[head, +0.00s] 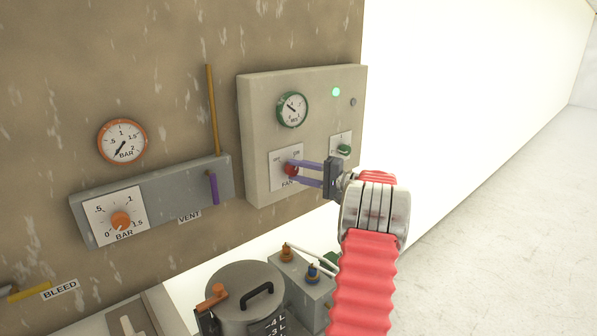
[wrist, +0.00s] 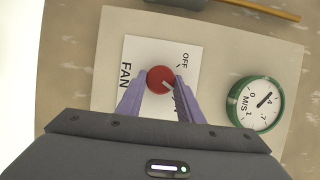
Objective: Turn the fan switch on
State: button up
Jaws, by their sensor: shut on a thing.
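The fan switch (head: 292,169) is a round red knob on a white plate marked FAN, low on the left of a beige panel (head: 258,100). In the wrist view the red knob (wrist: 158,76) sits between my two purple fingers, and its pale mark points right and slightly down in the picture, not straight at the word OFF. My gripper (head: 295,171) reaches in from the right and is shut on the knob, with one fingertip on each side; it also shows in the wrist view (wrist: 161,83). The ON label is hidden in the wrist view.
The panel also holds a green-rimmed gauge (head: 292,109), a lit green lamp (head: 336,92) and a green knob (head: 344,150) close by my wrist. Left is a grey box (head: 160,192) with an orange knob (head: 121,220) and purple lever (head: 213,187). A lidded pot (head: 245,290) stands below.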

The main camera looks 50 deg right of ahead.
jog(key=shift+s+d+f+m+t, duration=0.15)
jog(key=shift+m+t, duration=0.15)
jog(key=shift+m, duration=0.45)
jog(key=shift+w+a+f+m+t, duration=0.1)
jog(key=shift+m+t, duration=0.2)
jog(key=shift+m, duration=0.45)
jog(key=o, duration=1.1)
jog(key=shift+c, duration=0.2)
jog(key=s+d+f, duration=0.1)
jog(key=s+d, duration=0.1)
jog(key=s, duration=1.1)
jog(key=shift+s+f, duration=0.2)
jog(key=shift+s, duration=0.1)
jog(key=shift+d, duration=0.15)
